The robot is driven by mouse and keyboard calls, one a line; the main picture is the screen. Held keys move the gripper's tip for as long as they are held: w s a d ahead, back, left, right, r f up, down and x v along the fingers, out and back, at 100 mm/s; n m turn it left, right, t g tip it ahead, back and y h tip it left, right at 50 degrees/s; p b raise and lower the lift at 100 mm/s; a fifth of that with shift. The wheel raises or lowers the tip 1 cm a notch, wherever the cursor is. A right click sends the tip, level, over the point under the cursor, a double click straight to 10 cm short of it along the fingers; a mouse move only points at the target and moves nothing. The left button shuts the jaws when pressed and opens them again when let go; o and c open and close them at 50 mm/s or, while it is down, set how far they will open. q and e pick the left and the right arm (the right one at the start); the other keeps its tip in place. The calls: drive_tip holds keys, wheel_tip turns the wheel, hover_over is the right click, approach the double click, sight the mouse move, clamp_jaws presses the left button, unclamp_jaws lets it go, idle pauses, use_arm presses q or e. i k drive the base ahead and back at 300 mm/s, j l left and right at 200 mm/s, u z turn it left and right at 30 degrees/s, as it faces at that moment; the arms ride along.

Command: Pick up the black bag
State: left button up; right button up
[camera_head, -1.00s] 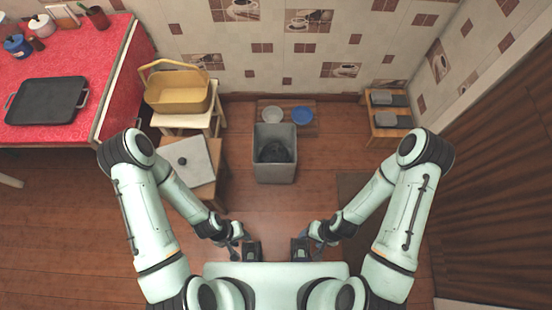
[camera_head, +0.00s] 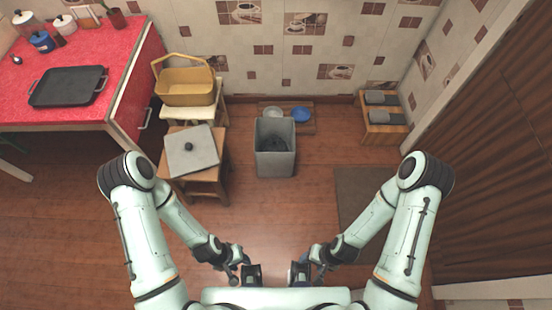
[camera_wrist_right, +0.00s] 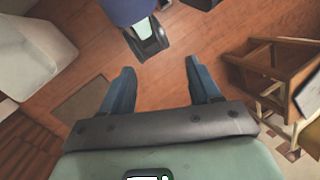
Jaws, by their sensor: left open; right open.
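A black bag (camera_head: 275,144) appears as a dark shape inside the grey square bin (camera_head: 276,168), which stands on the floor at the middle of the head view. Its lower part is hidden by the bin's walls. My left gripper (camera_head: 252,275) and right gripper (camera_head: 299,274) are held close in front of my body, low in the head view, well short of the bin. In the right wrist view my right gripper (camera_wrist_right: 161,80) is open, with only floor between its fingers. My left gripper also shows there (camera_wrist_right: 148,38). Both grippers are empty.
Left of the bin is a stool (camera_head: 203,188) with a grey square lid, and behind it a stand with a yellow basket (camera_head: 186,90). Bowls (camera_head: 301,114) sit behind the bin. A wooden rack (camera_head: 384,130) is at right. The floor before the bin is clear.

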sight(275, 144)
drive_tip(key=i+l, duration=0.3)
drive_tip(key=i, duration=0.15)
drive_tip(key=i+l, duration=0.35)
drive_tip(key=i, duration=0.15)
drive_tip(key=i+l+u, duration=0.1)
drive_tip(key=u, duration=1.55)
drive_tip(key=i+l, duration=0.05)
